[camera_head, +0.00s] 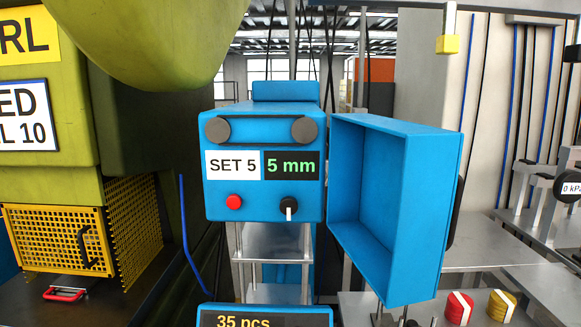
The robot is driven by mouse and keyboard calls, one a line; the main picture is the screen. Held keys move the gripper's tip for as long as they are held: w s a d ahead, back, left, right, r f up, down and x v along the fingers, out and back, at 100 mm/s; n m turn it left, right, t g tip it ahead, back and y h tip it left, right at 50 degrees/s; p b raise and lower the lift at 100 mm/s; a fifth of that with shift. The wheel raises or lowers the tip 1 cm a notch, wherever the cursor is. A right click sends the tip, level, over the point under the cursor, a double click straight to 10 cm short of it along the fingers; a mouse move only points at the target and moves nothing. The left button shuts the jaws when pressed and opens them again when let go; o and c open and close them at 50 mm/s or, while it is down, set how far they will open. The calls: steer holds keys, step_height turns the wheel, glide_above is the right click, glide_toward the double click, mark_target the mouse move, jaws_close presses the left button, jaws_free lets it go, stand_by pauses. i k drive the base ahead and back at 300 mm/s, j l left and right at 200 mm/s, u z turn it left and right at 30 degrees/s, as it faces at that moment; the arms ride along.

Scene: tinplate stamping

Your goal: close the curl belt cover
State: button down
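The curl belt cover (433,190) is a blue, box-shaped lid standing open to the right of the blue machine head (262,212). Its hollow inside faces left and towards me. A dark handle-like part (455,212) shows at its far right side, partly hidden by the cover. On the head, two dark round pulleys (217,130) (304,130) are exposed, with a blue bar-like strip between them. Below them are a "SET 5" label, a "5 mm" display, a red button (233,202) and a black knob (289,205). My gripper is not in view.
An olive machine (140,125) with a yellow mesh guard (85,240) stands at the left, and a rounded olive part (150,35) hangs at the top. A metal table (490,250) with red and yellow striped pieces below it is at the right. A "35 pcs" counter (265,318) is at the bottom.

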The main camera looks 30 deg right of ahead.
mark_target(395, 192)
steer(key=k+l, duration=0.1)
steer(key=l, duration=0.55)
steer(key=k+l+z, duration=0.1)
steer(key=l, duration=1.25)
steer(key=k+z, duration=0.05)
